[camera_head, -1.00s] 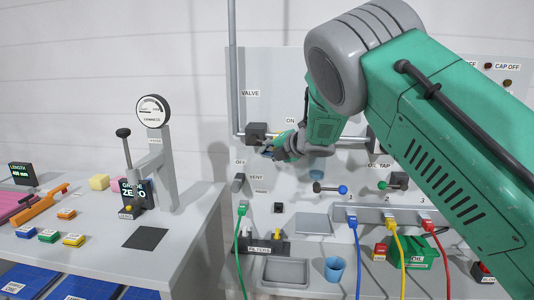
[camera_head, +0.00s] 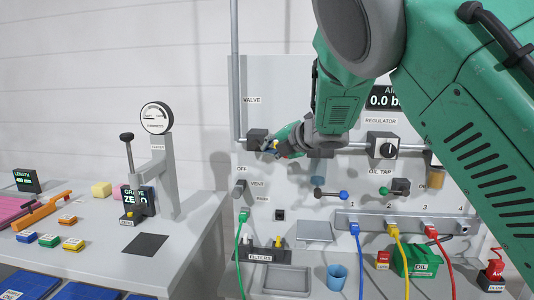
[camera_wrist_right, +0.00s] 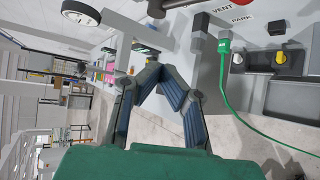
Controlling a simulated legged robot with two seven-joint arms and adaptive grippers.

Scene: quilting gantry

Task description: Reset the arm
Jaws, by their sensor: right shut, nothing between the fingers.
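My right arm (camera_head: 345,95), green and grey, comes in from the upper right in the head view and bends down in front of the grey panel (camera_head: 300,85). Its gripper (camera_head: 270,149) points left, in front of the panel near the dark valve block (camera_head: 257,139) on the pipe. In the right wrist view its blue-padded fingers (camera_wrist_right: 153,68) meet at the tips with nothing between them. Whether the gripper touches the valve block is not clear. My left gripper is out of view.
Green (camera_head: 239,250), blue, yellow and red cables hang from the panel. A blue cup (camera_head: 336,275) and a green oil can (camera_head: 418,260) stand below. A gauge stand (camera_head: 160,170) is on the left table. Open floor shows in the wrist view.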

